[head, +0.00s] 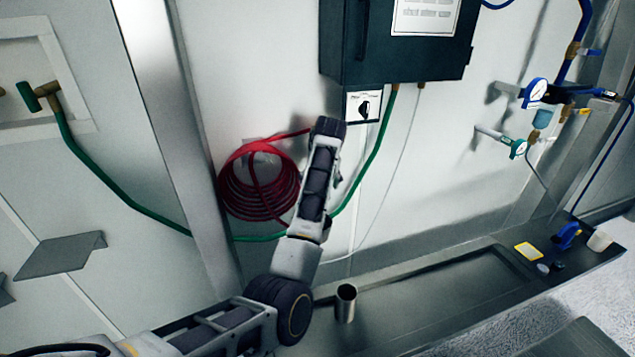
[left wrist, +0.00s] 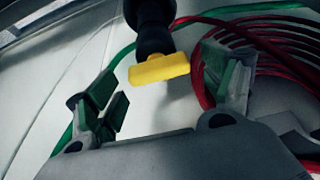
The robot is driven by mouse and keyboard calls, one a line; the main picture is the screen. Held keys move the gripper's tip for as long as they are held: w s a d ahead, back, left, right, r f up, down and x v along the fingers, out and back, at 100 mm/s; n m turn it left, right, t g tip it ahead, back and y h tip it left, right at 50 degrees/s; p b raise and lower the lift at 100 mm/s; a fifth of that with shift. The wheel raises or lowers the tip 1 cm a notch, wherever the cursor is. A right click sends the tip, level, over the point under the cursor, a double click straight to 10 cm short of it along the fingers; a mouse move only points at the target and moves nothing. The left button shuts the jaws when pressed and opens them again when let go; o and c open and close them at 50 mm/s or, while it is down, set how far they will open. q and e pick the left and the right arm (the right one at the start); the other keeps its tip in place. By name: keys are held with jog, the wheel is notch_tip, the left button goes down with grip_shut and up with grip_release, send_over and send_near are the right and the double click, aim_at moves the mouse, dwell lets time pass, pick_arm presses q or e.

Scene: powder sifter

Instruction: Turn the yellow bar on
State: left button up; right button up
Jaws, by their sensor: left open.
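The yellow bar (left wrist: 160,69) shows in the left wrist view as a short handle on a black stem, near the top middle. My left gripper (left wrist: 163,90) is open, with one green-padded finger to the left of the bar and the other to its right. The bar lies ahead between the fingers, and a gap shows on each side of it. In the head view my left arm reaches up to the wall in front of the red hose coil, and I cannot make out the bar there. My right gripper is not in view.
The red hose coil (head: 258,187) hangs on the wall beside my left arm. A green hose (head: 376,157) runs down from the dark wall cabinet (head: 345,60). A metal cup (head: 346,303) stands on the dark bench (head: 430,300). Gauges (head: 535,91) are at the right.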

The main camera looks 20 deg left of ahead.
pick_arm(q)
jog(key=shift+d, duration=0.1)
jog(key=shift+c, duration=0.5)
jog(key=c, duration=0.9)
jog(key=shift+m, duration=0.5)
jog(key=m+h, duration=0.1)
jog(key=m, duration=0.2)
jog(key=shift+t, duration=0.4)
jog(key=m, duration=0.1)
jog(key=m+h, duration=0.1)
jog(key=m, duration=0.1)
jog(key=m+h, duration=0.1)
jog(key=m, duration=0.1)
jog(key=shift+a, duration=0.25)
jog(key=o, duration=1)
jog(key=shift+s, duration=0.1)
